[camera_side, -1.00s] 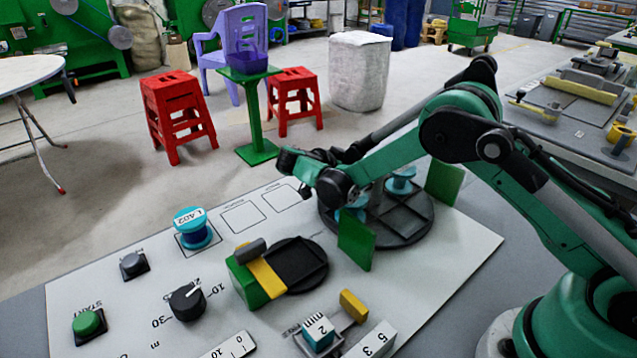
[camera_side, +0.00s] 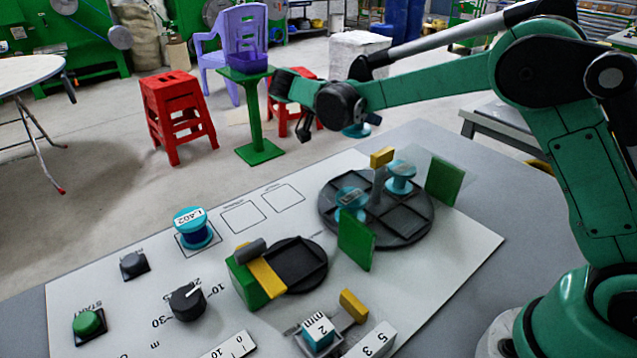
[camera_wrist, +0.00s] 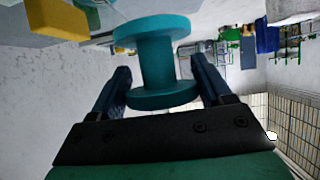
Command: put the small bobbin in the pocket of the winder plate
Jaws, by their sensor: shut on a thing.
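My gripper (camera_side: 340,122) is high above the back of the panel and shut on a small teal bobbin (camera_wrist: 155,60). In the wrist view the bobbin sits between the two dark fingers; in the side view its lower rim (camera_side: 355,131) shows below the wrist. A small round dark plate with one square pocket (camera_side: 318,281), which looks like the winder plate, lies at the panel's middle. Its pocket looks empty. A larger round dark tray (camera_side: 390,236) with several square pockets lies behind it to the right. It holds two teal bobbins, one left (camera_side: 350,199) and one right (camera_side: 401,176).
A green block (camera_side: 250,282) with a yellow bar (camera_side: 267,279) stands at the small plate's left edge. Green upright plates (camera_side: 356,244) (camera_side: 444,181) and a yellow-topped post (camera_side: 381,158) stand around the large tray. A blue spool (camera_side: 190,228) and knobs (camera_side: 187,301) are at left.

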